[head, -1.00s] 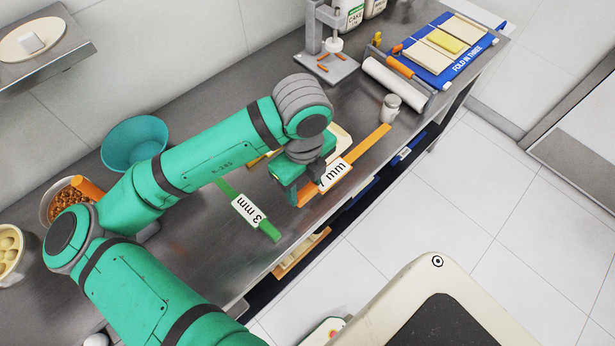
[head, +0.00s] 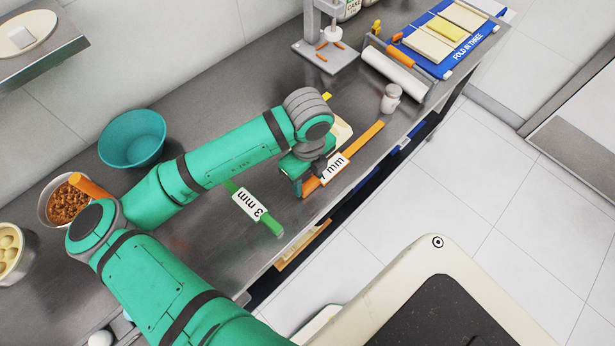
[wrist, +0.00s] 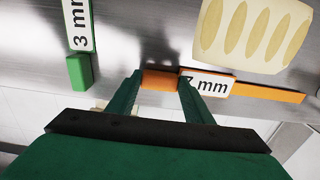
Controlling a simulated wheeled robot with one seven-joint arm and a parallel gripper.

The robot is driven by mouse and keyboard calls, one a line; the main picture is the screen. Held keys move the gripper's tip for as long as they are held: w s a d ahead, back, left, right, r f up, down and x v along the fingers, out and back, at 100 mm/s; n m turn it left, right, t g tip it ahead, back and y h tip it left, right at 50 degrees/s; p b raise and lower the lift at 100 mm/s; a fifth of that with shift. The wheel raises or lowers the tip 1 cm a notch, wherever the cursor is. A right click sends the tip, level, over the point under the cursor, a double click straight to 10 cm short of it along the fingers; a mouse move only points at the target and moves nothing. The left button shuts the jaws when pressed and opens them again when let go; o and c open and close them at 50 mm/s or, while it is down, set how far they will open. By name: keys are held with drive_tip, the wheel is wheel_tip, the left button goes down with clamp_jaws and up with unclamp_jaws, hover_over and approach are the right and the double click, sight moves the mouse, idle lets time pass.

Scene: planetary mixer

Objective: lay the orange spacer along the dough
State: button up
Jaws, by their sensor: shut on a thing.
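The orange spacer (head: 368,138) is a long flat bar with a white label, of which "mm" and part of a digit show. My gripper (wrist: 160,79) is shut on the spacer near one end, with an orange stretch (wrist: 158,80) between the fingers. The spacer runs along the counter's front edge. I cannot tell whether it touches the counter. The pale dough (wrist: 252,32), with several oval marks, lies beside the spacer with a gap between them. In the head view the dough (head: 342,131) is mostly hidden behind my arm.
A green spacer (head: 258,212) marked 3 mm lies left of my gripper. A small shaker (head: 391,98) stands beyond the orange spacer's far end. A rolling pin (head: 393,74), a blue folding mat (head: 437,66) and a teal bowl (head: 132,139) are also on the counter (head: 215,120).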

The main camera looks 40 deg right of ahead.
drive_tip(key=shift+f, duration=0.2)
drive_tip(key=o, duration=1.1)
drive_tip(key=shift+s, duration=0.1)
drive_tip(key=shift+r, duration=0.1)
wheel_tip(320, 180, up, 12)
drive_tip(key=shift+r, duration=0.15)
